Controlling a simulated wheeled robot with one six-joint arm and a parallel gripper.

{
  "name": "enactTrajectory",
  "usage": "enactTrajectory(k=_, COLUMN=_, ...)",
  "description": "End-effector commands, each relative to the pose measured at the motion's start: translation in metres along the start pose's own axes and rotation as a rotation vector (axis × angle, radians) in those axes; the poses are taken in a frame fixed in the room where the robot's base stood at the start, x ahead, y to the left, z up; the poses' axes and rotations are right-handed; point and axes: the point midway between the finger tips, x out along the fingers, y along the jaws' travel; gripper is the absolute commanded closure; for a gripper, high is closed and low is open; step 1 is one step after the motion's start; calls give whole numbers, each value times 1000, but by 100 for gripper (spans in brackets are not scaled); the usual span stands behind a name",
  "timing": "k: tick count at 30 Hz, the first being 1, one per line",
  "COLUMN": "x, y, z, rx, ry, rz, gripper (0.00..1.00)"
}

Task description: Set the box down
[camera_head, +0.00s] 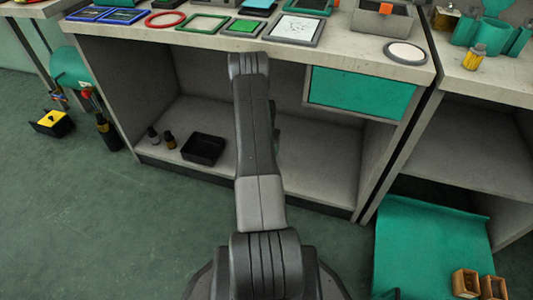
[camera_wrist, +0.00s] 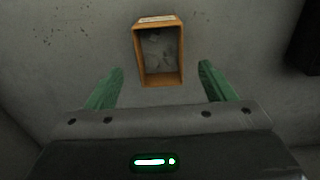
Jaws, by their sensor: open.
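An open orange-brown box (camera_wrist: 158,21) with a pale label strip on its far edge rests on a grey surface in the wrist view. Its inside looks grey and worn. My gripper (camera_wrist: 160,69) is open, with one green finger on each side of the box's near end. A gap shows between each finger and the box, so neither touches it in the picture. In the head view my arm reaches toward the shelf space under the workbench; this box and my gripper's fingertips are hidden there.
The workbench (camera_head: 345,53) carries frames, rings and trays. Its lower shelf (camera_head: 310,165) holds a black tray (camera_head: 203,149) and small dark bottles at left. A teal drawer front (camera_head: 361,93) hangs at upper right.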

Motion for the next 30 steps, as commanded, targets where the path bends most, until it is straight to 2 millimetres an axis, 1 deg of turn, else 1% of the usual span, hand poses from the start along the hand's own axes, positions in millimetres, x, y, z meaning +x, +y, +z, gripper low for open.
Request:
enactTrajectory(k=1, x=-13, y=0, z=0, rx=0, ry=0, rz=0, gripper=24)
enactTrajectory(k=3, x=-23, y=0, z=0, rx=0, ry=0, rz=0, gripper=24)
enactTrajectory(k=6, x=-32, y=0, z=0, rx=0, ry=-1, rz=0, gripper=24)
enactTrajectory(k=9, x=-36, y=0, z=0, rx=0, ry=-1, rz=0, gripper=24)
enactTrajectory(k=30, x=-37, y=0, z=0, rx=0, ry=-1, rz=0, gripper=24)
